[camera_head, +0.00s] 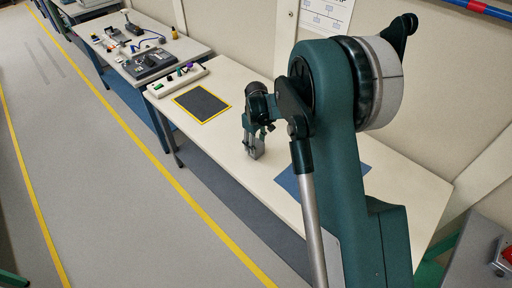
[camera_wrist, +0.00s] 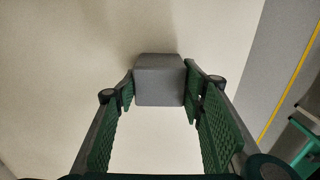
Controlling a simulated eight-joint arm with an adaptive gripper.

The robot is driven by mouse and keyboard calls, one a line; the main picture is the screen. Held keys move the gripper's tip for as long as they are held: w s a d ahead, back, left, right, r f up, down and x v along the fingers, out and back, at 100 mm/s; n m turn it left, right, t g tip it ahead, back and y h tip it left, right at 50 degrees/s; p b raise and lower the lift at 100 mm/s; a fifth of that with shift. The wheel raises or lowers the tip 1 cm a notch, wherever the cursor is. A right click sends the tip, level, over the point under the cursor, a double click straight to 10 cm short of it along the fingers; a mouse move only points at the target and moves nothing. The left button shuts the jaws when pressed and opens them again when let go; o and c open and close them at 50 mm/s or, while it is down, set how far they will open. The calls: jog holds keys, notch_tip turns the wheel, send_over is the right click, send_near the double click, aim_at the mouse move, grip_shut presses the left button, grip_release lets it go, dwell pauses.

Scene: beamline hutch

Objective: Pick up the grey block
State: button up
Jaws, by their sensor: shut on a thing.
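The grey block (camera_wrist: 159,80) is between the two green-padded fingers of my gripper (camera_wrist: 158,88) in the wrist view. Both fingertips sit against its sides, so my gripper is shut on it. In the head view my gripper (camera_head: 255,150) points down at the white table (camera_head: 225,150), and the block (camera_head: 258,154) shows small and partly hidden at its tips. Whether the block touches the tabletop or is slightly above it, I cannot tell.
A dark mat with a yellow border (camera_head: 203,104) lies left of my gripper. A blue mat (camera_head: 292,184) lies to the right, partly behind my arm. A white tray with coloured items (camera_head: 178,80) is farther back. A second bench (camera_head: 145,50) holds equipment.

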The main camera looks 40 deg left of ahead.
aim_at(256, 144)
jog(key=shift+r, duration=4.95)
